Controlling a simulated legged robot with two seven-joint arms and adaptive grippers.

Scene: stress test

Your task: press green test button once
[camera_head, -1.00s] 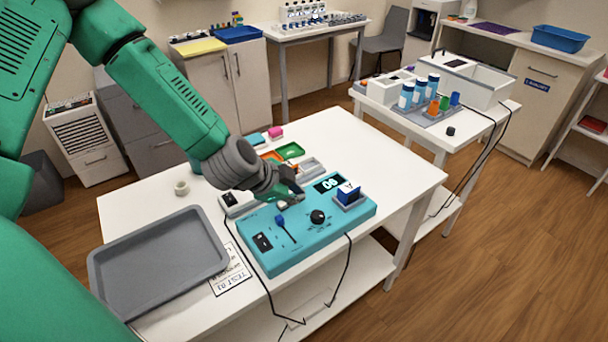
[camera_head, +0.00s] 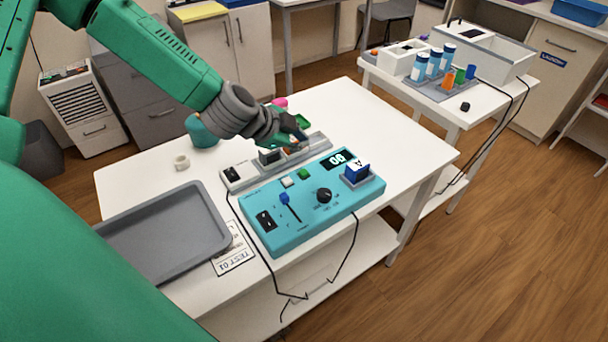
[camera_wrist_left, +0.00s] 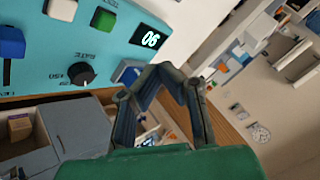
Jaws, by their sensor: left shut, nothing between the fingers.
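The green test button (camera_head: 304,173) is on top of the turquoise control box (camera_head: 280,235), beside a white button (camera_head: 287,182). In the left wrist view the green button (camera_wrist_left: 103,20) shows at the upper left. My left gripper (camera_head: 302,137) is shut and empty, above and behind the box in the head view. In the left wrist view its fingertips (camera_wrist_left: 168,74) are apart from the button, to its lower right. The box also carries a blue-capped slider (camera_head: 284,198), a black knob (camera_head: 324,195) and a lit digit display (camera_head: 341,159). My right gripper is out of view.
A grey tray (camera_head: 165,228) lies at the left of the white table (camera_head: 150,165). A blue block (camera_head: 357,172) stands on the box's right end. A grey holder strip (camera_head: 318,142) lies behind the box. Black cables hang over the front edge.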

